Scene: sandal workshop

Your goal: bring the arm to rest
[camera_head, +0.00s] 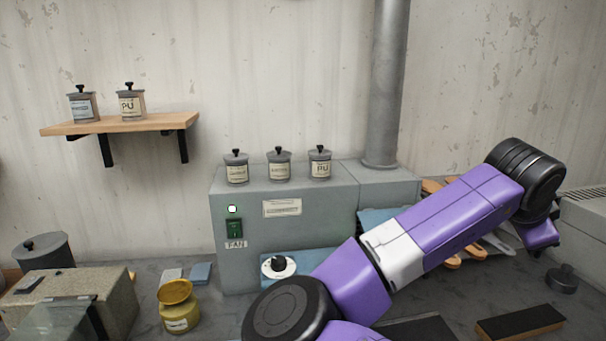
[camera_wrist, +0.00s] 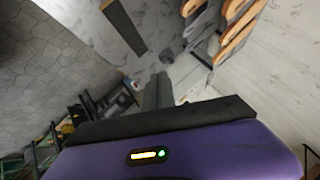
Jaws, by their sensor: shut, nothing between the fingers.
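My arm, purple with white and black parts, crosses the lower right of the head view in front of the grey fan cabinet (camera_head: 330,218). Its far end bends down at the right, and the fingers do not show there. In the wrist view my gripper (camera_wrist: 159,80) shows as narrow dark fingers beyond a black bar and purple housing. The fingers are together with nothing between them. They appear clear of the things around them.
A wooden shelf (camera_head: 165,122) holds two more. A yellow pot (camera_head: 177,312) and a speckled box (camera_head: 100,292) are lower left. A dark wood-edged block (camera_head: 520,324) and sandal-shaped pieces (camera_wrist: 236,38) lie near my arm.

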